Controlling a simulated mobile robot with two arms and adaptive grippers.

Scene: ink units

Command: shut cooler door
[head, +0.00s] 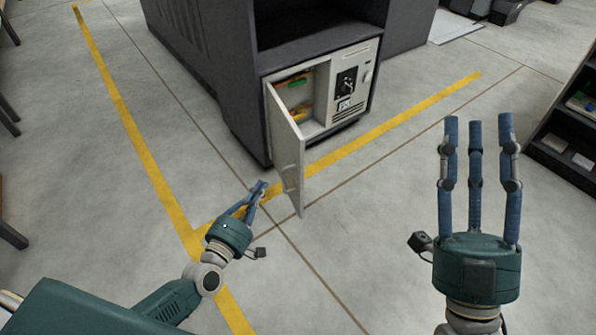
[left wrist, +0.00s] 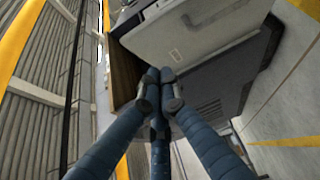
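The cooler door (head: 287,150) is a pale panel on the front of a dark grey cabinet. It is hinged at its left edge and stands open, swung out toward me. The compartment (head: 305,113) behind it shows orange and green items. My left gripper (head: 262,186) is just left of the door, on its outer side, with its blue fingertips together and nothing seen between them. In the left wrist view the closed fingertips (left wrist: 158,76) lie below a pale panel (left wrist: 195,38); contact is unclear. My right gripper (head: 478,122) is open and empty, right of the door, fingers apart.
A control panel with a black dial (head: 346,82) sits right of the compartment. The dark cabinet (head: 215,62) rises behind. A dark shelf (head: 565,145) stands at the far right. Yellow-lined concrete floor (head: 370,175) is clear between the door and my right gripper.

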